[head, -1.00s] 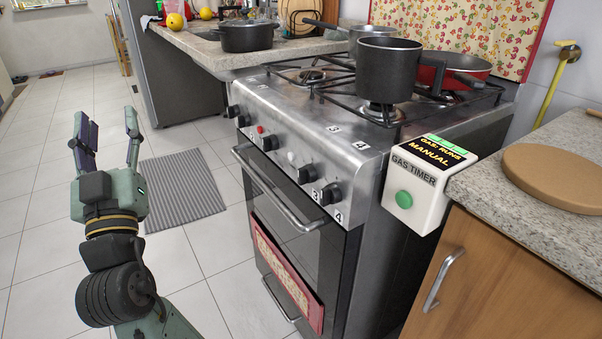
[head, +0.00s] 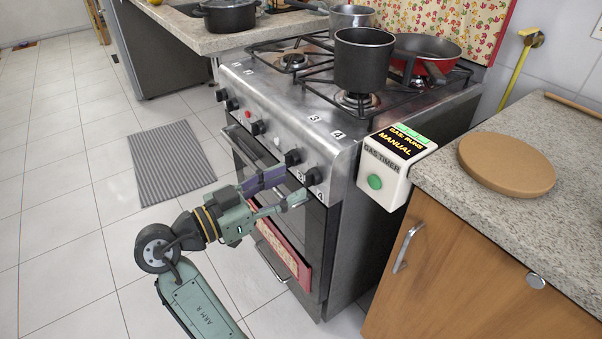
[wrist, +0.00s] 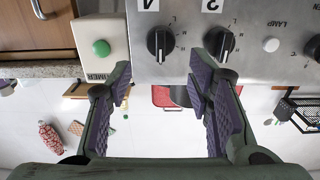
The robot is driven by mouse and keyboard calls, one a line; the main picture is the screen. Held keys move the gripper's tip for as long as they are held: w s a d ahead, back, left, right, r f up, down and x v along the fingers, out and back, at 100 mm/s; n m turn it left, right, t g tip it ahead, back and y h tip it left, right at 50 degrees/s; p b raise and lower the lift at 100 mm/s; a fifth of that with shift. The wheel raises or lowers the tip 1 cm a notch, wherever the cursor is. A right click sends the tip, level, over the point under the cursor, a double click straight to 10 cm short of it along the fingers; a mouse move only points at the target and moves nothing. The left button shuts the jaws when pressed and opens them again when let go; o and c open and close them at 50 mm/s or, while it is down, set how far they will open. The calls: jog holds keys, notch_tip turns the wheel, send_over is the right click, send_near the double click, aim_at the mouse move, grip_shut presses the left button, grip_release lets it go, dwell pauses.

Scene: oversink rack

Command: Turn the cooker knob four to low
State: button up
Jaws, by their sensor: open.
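Knob four (head: 314,176) is the black knob at the right end of the cooker's front panel. In the wrist view, which looks upside down, knob four (wrist: 160,43) stands under the label 4, its grip bar roughly vertical in the picture. My gripper (head: 292,186) is open and empty in front of it. In the wrist view my gripper's fingertips (wrist: 160,78) spread to either side of knob four's line, with the knob apart from them. Knob three (head: 293,157) is beside it, and in the wrist view knob three (wrist: 219,42) is close to the right finger.
The gas timer box (head: 385,172) with a green button juts out beside knob four. The cooker's oven handle (head: 262,165) lies below the panel, partly behind my gripper. A pot (head: 363,62) and a red pan (head: 428,52) stand on the hob. Open floor lies left.

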aim_at(305, 176)
jog(key=shift+x, duration=2.2)
jog(key=shift+c, duration=0.2)
jog(key=shift+p, duration=0.3)
grip_shut()
